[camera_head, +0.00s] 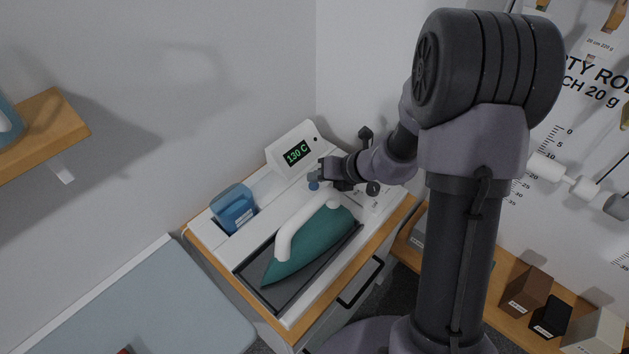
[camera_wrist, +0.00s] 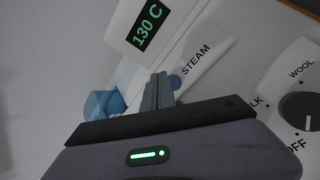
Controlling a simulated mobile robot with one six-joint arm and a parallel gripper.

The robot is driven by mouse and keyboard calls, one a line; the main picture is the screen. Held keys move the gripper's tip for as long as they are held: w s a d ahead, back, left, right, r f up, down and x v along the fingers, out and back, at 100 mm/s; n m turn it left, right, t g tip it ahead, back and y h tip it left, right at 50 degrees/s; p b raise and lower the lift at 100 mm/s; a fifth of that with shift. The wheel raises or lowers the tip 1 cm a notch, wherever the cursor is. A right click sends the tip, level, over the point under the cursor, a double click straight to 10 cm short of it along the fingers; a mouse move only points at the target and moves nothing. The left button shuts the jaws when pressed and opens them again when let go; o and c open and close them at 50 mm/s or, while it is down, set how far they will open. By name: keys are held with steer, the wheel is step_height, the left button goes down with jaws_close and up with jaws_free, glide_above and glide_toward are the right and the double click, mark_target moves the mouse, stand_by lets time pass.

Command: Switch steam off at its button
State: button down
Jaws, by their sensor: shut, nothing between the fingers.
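My gripper (camera_head: 319,173) is shut and empty. In the wrist view its fingertips (camera_wrist: 158,80) are close to the left of the button; I cannot tell if they touch it. The display (camera_wrist: 148,24) reads 130 C in green. Whether the button is pressed in cannot be told.
A teal iron (camera_head: 300,250) with a white handle lies on its dark rest in front of my gripper. A blue water tank (camera_head: 234,208) stands at the left of the station. A dial (camera_wrist: 300,110) marked WOOL and OFF is to the right. A wall shelf (camera_head: 45,135) juts out at left.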

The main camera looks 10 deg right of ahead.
mark_target(317, 186)
steer(key=shift+r, duration=0.35)
step_height(317, 186, up, 6)
steer(key=p, duration=0.5)
steer(key=shift+p, duration=0.35)
steer(key=s+a+r+n+g+b, duration=0.1)
steer(key=s+a+r+n+b, duration=0.3)
steer(key=s+n, duration=0.4)
steer(key=s+a+r+n+g+b, duration=0.1)
steer(key=s+a+r+n+b, duration=0.1)
steer(key=s+a+r+n, duration=0.65)
steer(key=s+d+f+n+h+b, duration=0.1)
steer(key=s+d+n+h+b, duration=0.2)
steer(key=s+d+n, duration=0.5)
steer(key=s+n, duration=0.2)
steer(key=n, duration=0.6)
steer(key=shift+f+t+h, duration=0.3)
steer(key=shift+h, duration=0.1)
